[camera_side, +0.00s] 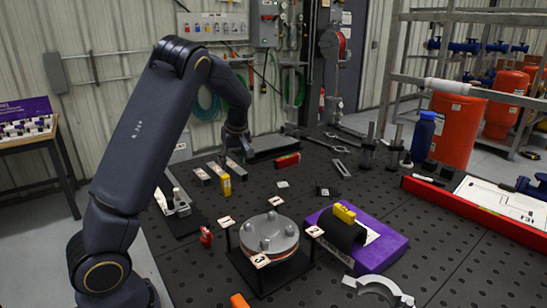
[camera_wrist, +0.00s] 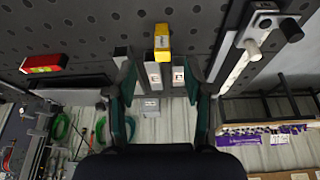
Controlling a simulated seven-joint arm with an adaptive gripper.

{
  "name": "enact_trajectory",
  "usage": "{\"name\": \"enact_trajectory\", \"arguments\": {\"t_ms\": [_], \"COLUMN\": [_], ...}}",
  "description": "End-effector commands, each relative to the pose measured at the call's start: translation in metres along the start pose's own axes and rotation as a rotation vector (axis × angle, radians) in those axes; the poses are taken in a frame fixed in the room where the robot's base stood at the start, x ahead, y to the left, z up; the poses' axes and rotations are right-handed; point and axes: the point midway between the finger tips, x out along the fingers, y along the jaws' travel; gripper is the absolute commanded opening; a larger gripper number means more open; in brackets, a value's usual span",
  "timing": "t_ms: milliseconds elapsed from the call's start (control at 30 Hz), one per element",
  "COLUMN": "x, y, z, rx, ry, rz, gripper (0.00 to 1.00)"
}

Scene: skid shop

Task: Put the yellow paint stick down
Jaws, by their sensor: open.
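A small yellow block-like piece (camera_side: 226,185), which I take to be the yellow paint stick, is at the near end of a row of labelled grey bars on the dark perforated table. In the wrist view it (camera_wrist: 162,42) shows ahead of my fingers, near the end of a grey bar; I cannot tell whether it touches the bar. My gripper (camera_wrist: 163,95) is open, its two dark fingers apart, with nothing seen held between them. In the side view my gripper (camera_side: 237,148) is above the table, behind the yellow piece and apart from it.
Another yellow piece (camera_side: 344,213) lies on a black curved holder over a purple box (camera_side: 390,246). A round bolted flange (camera_side: 269,235) stands among numbered tags. A red piece (camera_side: 288,160) lies right of the bars. A red tray (camera_side: 455,206) edges the right side.

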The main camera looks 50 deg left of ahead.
Motion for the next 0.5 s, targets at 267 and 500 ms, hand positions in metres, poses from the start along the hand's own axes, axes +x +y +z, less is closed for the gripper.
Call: {"name": "enact_trajectory", "arguments": {"t_ms": [267, 500], "x": [-0.12, -0.193], "y": [-0.032, -0.111], "z": [0.111, 0.207], "rx": [0.478, 1.037], "ry": [-0.161, -0.072], "rz": [0.302, 0.543], "gripper": [0.52, 0.52]}}
